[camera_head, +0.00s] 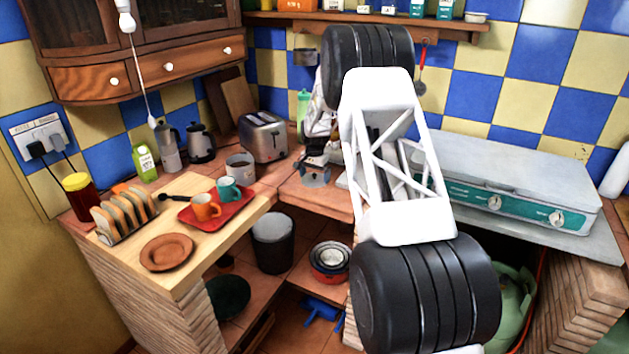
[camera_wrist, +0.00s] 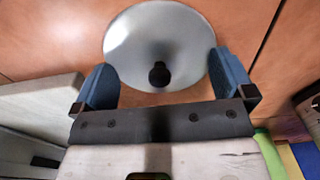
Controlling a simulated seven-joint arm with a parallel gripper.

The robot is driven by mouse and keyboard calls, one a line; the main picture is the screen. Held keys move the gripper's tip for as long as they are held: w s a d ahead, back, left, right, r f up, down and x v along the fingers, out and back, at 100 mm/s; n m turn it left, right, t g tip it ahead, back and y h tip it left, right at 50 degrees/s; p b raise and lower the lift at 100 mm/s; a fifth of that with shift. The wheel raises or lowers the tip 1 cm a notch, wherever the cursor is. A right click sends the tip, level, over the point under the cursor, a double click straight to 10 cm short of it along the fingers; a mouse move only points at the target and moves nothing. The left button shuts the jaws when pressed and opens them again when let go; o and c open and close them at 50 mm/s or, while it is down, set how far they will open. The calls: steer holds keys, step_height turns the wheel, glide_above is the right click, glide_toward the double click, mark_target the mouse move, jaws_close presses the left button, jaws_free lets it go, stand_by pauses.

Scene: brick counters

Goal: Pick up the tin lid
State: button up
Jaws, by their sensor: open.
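The tin lid is a round, silvery disc (camera_wrist: 140,45) with a small black knob at its middle. In the wrist view it lies on the reddish-brown tiled counter. In the head view the lid (camera_head: 315,180) shows as a small grey round just under my gripper (camera_head: 314,168). In the wrist view my gripper (camera_wrist: 162,85) is open, with one blue finger on each side of the lid's near part. The knob is between the fingers. Whether the fingers touch the lid's rim cannot be told.
A red tray (camera_head: 217,217) with two cups sits on the wooden board. A grey stove (camera_head: 500,180) is to the right, partly behind my arm. The counter's front edge is close.

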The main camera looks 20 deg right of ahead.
steer(key=shift+s+f, duration=0.1)
steer(key=shift+f, duration=0.05)
jaws_close()
stand_by(0.4)
